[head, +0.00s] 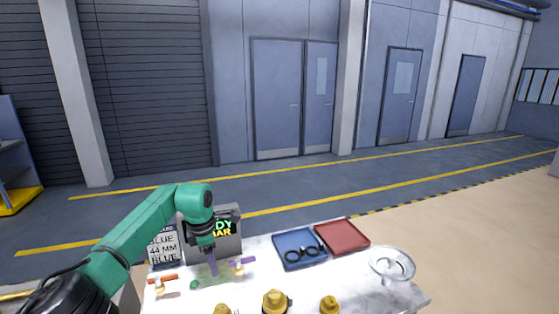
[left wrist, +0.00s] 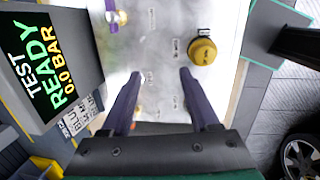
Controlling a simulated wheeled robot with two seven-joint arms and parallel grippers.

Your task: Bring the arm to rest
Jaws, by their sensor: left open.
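My left gripper (head: 211,264) is on the green arm that comes in from the left, above the left part of the white table. In the left wrist view its two purple fingers (left wrist: 160,78) are spread apart, with only the table top between them. A yellow cap (left wrist: 202,51) stands beyond the right finger, apart from it. A small purple-handled fitting (head: 241,266) is just right of the gripper in the head view. An orange-handled fitting (head: 161,281) is to its left. My right gripper is not in view.
A test display (head: 226,225) and a lettered sign (head: 164,246) stand behind the gripper. A blue tray (head: 291,237) with black rings, a red tray (head: 342,236) and a clear dish (head: 391,265) lie to the right. Several yellow caps (head: 275,301) line the near edge.

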